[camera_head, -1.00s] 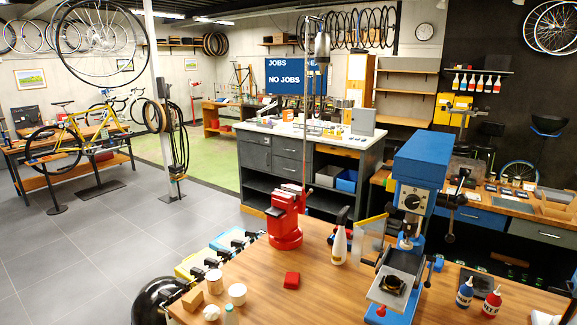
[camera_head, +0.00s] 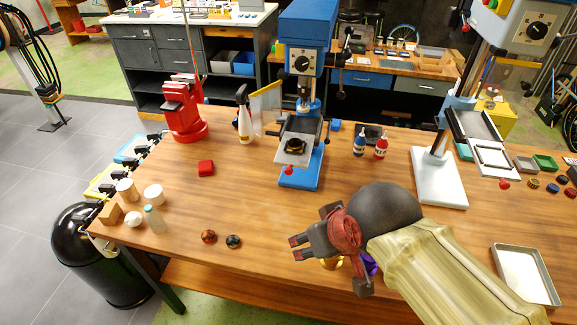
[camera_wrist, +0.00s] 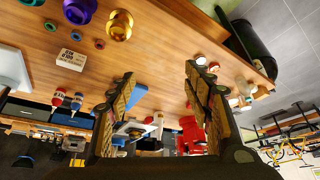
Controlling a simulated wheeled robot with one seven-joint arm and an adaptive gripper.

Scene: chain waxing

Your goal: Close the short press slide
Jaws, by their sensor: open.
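A blue press (camera_head: 307,50) stands at the middle of the wooden table. Its slide tray (camera_head: 293,150) sticks out toward me below the head, with a dark round piece on it and a red knob in front. A taller pale press (camera_head: 440,178) stands to the right, with its own slide frame (camera_head: 487,150) sticking out. I cannot tell for sure which press is called short. My gripper (camera_head: 296,247) is open and empty over the near part of the table, apart from both slides. In the wrist view my open gripper (camera_wrist: 158,84) shows both fingers.
A metal tray (camera_head: 525,272) lies at the near right. The table between my gripper and the blue press is clear.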

